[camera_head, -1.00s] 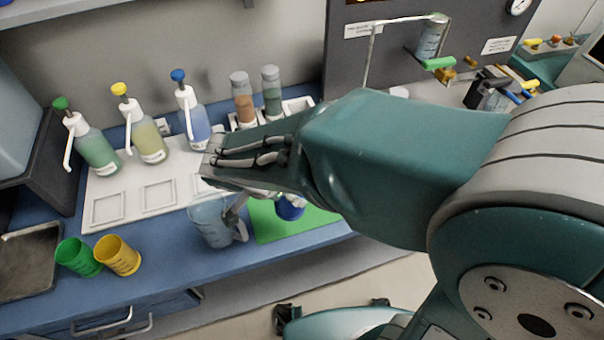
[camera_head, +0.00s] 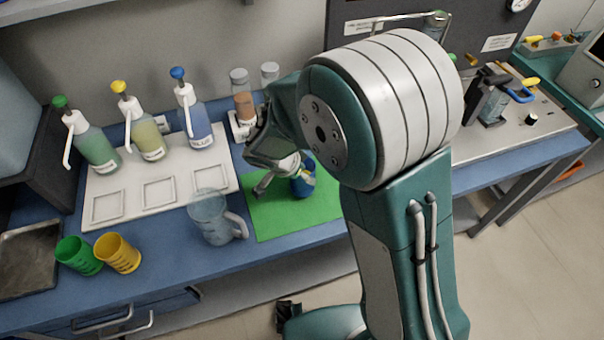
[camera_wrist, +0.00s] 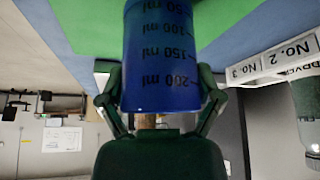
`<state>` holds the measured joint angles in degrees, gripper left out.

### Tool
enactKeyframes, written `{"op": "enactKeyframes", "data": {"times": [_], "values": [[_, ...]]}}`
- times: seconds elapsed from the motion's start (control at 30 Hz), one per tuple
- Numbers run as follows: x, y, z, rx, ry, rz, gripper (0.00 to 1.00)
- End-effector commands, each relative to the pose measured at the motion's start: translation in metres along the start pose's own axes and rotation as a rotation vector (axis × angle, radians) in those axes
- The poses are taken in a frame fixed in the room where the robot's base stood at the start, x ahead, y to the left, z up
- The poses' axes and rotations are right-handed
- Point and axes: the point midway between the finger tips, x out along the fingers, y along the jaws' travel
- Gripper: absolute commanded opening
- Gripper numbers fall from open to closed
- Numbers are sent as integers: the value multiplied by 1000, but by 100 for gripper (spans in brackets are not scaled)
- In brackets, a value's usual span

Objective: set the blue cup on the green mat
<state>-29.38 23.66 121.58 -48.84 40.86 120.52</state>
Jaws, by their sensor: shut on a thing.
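The blue cup (camera_head: 303,187) is over the green mat (camera_head: 275,218) in the head view. In the wrist view the blue cup (camera_wrist: 160,55), with dark millilitre marks, fills the top middle. My gripper (camera_head: 288,178) is shut on it, with a finger on each side in the wrist view (camera_wrist: 160,100). My gripper and forearm hide part of the cup and mat in the head view. I cannot tell whether the cup's base touches the mat.
A clear jug (camera_head: 212,222) stands left of the mat. Green (camera_head: 78,257) and yellow (camera_head: 118,254) cups stand at the left front. Several pump bottles stand on a white tray (camera_head: 98,190). Two vials (camera_head: 243,98) stand behind my gripper. The mat's front left is clear.

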Motion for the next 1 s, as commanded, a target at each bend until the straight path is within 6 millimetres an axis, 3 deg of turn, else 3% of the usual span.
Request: {"op": "enactKeyframes", "data": {"times": [0.1,0.4,0.43,0.47,0.87,1.0], "values": [[11,0,7,-1,1,1,26],[12,0,7,1,0,0,26],[12,0,7,1,0,0,97],[12,0,7,1,0,0,100],[11,0,6,2,0,-1,100],[-2,-1,6,2,1,-4,100]]}}
